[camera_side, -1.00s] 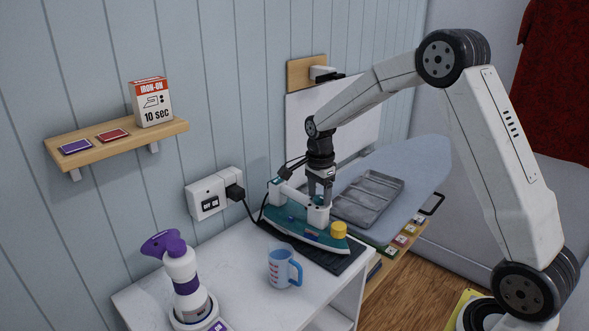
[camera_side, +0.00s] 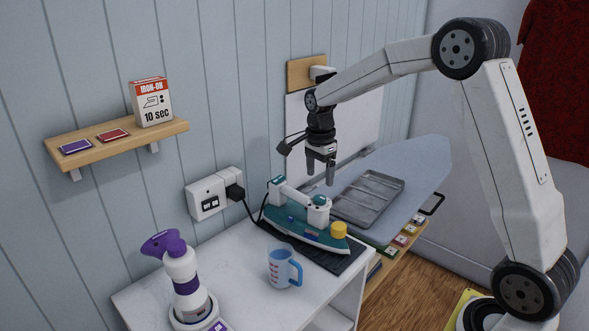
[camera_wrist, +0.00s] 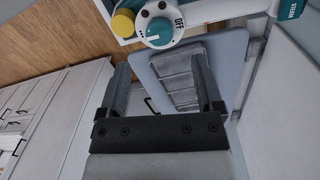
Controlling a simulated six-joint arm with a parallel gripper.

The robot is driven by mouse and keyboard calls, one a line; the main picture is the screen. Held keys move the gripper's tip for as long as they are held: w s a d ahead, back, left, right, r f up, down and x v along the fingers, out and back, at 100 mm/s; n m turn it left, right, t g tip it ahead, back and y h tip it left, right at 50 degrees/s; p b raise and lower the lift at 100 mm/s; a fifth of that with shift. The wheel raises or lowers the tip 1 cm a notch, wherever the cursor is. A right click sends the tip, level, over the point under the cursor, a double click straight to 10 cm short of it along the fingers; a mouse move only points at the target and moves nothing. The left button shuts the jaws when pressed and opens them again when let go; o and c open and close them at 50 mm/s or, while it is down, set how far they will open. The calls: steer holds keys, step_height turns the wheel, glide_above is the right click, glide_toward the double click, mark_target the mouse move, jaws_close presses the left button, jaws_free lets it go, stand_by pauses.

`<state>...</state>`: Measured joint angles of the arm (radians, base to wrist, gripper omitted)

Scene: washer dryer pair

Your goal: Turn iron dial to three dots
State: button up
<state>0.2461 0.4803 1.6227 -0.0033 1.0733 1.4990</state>
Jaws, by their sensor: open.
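The teal and white iron (camera_side: 305,228) rests on a dark mat on the white cabinet. Its teal dial (camera_wrist: 158,31) shows at the top of the wrist view, with OFF printed to its right and small dark dots at its left. A pale mark lies on the dial's left part, near the dots; its exact setting is hard to read. A yellow knob (camera_wrist: 123,23) sits beside the dial and also shows in the side view (camera_side: 339,230). My gripper (camera_side: 320,181) is above the iron, apart from it, open and empty; both fingers show in the wrist view (camera_wrist: 160,75).
A blue measuring cup (camera_side: 281,268) and a purple-topped spray bottle (camera_side: 182,275) stand in front of the iron. A grey tray (camera_side: 368,197) lies on the ironing board (camera_side: 425,160) behind it. A cord runs to the wall socket (camera_side: 208,197). The air around my gripper is free.

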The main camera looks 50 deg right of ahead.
steer(key=shift+r, duration=0.95)
steer(key=shift+s+a+f+n, duration=0.35)
steer(key=shift+a+n, duration=0.1)
steer(key=shift+n, duration=0.15)
steer(key=s+a+f+n+t, duration=0.1)
steer(key=s+a+f+n, duration=0.3)
steer(key=s+n, duration=0.4)
steer(key=s+a+f+n+t, duration=0.2)
steer(key=s+a+f+n, duration=0.2)
steer(key=s+n, duration=0.5)
steer(key=a+n, duration=0.1)
steer(key=a, duration=0.1)
steer(key=shift+s+a+n, duration=0.15)
steer(key=shift+a+n, duration=0.2)
steer(key=shift+n, duration=0.05)
